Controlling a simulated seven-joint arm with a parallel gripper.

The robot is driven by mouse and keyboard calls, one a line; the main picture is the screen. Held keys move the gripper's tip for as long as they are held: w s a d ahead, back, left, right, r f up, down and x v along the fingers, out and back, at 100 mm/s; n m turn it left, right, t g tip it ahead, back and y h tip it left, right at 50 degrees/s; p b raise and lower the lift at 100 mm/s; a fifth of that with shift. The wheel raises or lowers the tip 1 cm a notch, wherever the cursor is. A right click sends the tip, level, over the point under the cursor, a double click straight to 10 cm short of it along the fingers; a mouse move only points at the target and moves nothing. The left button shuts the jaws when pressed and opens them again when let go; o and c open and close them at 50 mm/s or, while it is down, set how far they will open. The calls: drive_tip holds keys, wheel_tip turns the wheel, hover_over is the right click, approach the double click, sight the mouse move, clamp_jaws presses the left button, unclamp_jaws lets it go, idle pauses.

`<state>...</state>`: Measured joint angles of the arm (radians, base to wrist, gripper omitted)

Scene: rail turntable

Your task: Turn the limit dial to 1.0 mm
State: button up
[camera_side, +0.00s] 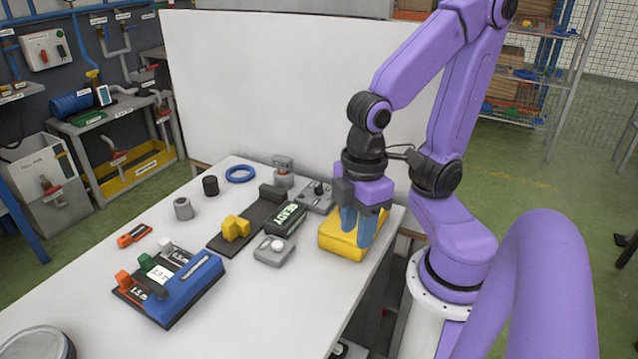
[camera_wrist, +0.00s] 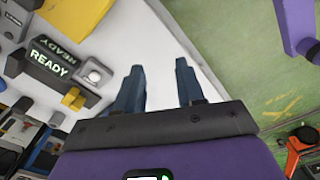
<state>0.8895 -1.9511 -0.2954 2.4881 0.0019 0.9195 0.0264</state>
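A grey plate with a black knob (camera_side: 318,188), which looks like the limit dial, stands at the back of the white table, beside the READY display (camera_side: 288,220). Its setting is too small to read. The display also shows in the wrist view (camera_wrist: 50,62), its green READY lit. My gripper (camera_side: 357,228) is to the right of the dial, its blue fingers pointing down in front of or over a yellow block (camera_side: 336,242). In the wrist view my gripper (camera_wrist: 159,85) has its fingers apart with nothing between them. The yellow block (camera_wrist: 72,12) lies off to the upper left there.
A grey box with a white button (camera_side: 274,249) sits before the display. A dark rail (camera_side: 245,222) carries a yellow carriage (camera_side: 236,227). A blue gauge block with coloured tabs (camera_side: 192,288) lies front left. A blue ring (camera_side: 240,174) lies behind. The table's right edge is near my gripper.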

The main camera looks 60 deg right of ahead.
drive_tip(key=w+d+r+m, duration=0.2)
drive_tip(key=w+m, duration=0.6)
drive_tip(key=w, duration=0.2)
wheel_tip(320, 180, up, 3)
drive_tip(key=m, duration=2.2)
hover_over(319, 183)
wheel_tip(319, 183, down, 17)
drive_tip(key=shift+f, duration=0.2)
clamp_jaws()
